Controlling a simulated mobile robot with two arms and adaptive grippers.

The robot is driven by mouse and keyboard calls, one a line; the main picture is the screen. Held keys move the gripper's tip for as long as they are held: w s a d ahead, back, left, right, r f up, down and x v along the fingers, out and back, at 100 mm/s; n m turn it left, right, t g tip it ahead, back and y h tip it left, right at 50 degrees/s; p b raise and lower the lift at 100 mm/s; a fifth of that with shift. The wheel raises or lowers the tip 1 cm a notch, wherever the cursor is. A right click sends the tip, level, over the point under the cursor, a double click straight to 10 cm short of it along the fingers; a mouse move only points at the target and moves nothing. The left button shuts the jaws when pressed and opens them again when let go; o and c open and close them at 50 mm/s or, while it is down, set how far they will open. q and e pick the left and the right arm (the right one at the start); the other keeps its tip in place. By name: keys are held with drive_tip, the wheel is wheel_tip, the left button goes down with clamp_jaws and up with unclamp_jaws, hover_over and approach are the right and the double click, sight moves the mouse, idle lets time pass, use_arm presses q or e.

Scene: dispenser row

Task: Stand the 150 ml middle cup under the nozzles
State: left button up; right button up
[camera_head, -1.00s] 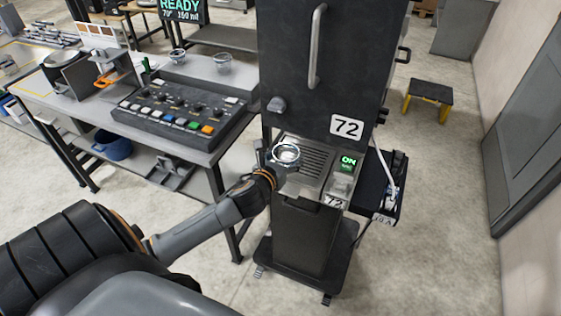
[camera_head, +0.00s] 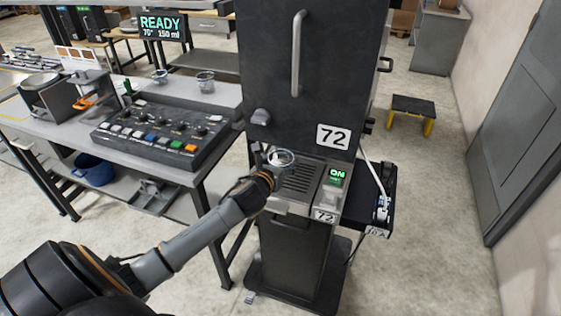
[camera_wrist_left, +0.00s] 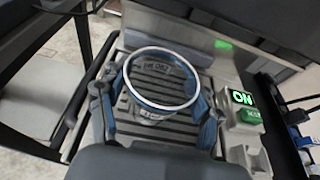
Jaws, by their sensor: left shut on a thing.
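My left gripper (camera_head: 272,170) is shut on a clear cup (camera_head: 281,158) with a bright rim, at the front left of the dark dispenser marked 72. In the left wrist view the cup (camera_wrist_left: 160,82) is upright between the two fingers (camera_wrist_left: 157,112), with lettering on its wall that seems to include 150 ml. The slotted drip grate (camera_wrist_left: 165,128) lies below it; I cannot tell whether the cup touches the grate (camera_head: 303,177). The nozzles are hidden by the dispenser body (camera_head: 312,90). My right gripper is not in view.
A green ON switch (camera_head: 337,177) is right of the grate. A bench on the left holds a button panel (camera_head: 163,132) and two other clear cups (camera_head: 205,81) (camera_head: 160,75). A display (camera_head: 163,26) reads READY, 70°, 150 ml. A small stool (camera_head: 412,113) stands at the right.

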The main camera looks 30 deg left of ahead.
use_arm(q)
drive_tip(key=shift+f, duration=0.6)
idle(0.3)
drive_tip(key=o, duration=1)
